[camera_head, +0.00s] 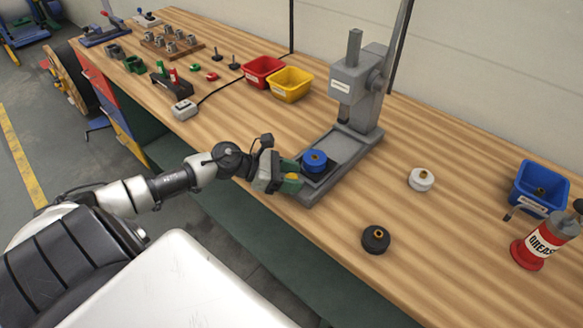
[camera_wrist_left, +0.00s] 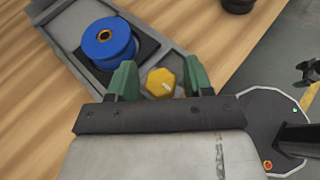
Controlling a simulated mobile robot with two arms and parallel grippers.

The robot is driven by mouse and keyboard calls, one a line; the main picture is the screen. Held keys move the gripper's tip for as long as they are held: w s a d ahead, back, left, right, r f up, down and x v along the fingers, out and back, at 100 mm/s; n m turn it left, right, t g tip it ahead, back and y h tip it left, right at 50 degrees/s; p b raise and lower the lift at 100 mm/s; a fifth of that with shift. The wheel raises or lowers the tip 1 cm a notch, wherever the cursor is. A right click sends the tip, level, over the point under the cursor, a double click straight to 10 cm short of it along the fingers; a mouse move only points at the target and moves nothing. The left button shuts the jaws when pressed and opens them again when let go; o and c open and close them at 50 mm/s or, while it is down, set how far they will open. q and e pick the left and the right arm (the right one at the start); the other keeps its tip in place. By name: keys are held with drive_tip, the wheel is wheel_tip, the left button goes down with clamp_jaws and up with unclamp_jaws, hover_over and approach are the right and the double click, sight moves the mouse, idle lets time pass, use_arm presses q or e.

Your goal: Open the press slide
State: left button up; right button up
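The grey press (camera_head: 350,92) stands on the wooden bench, with its slide (camera_head: 342,150) running along its base towards the front edge. A yellow knob (camera_wrist_left: 161,82) is at the slide's front end. My left gripper (camera_head: 291,176) is at this front end. In the left wrist view its green fingers (camera_wrist_left: 160,80) are open, one on either side of the knob, with small gaps visible. My right gripper is not in view.
A black spool (camera_head: 376,239) and a white spool (camera_head: 421,180) stand right of the press. A blue bin (camera_head: 540,188) and a red grease can (camera_head: 545,243) are further right. Red (camera_head: 263,71) and yellow (camera_head: 290,84) bins stand behind left. Bench in front of the press is clear.

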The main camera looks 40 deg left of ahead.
use_arm(q)
drive_tip(key=shift+o, duration=0.2)
drive_tip(key=b+v, duration=0.1)
drive_tip(key=v, duration=1)
drive_tip(key=shift+w, duration=0.1)
idle(0.5)
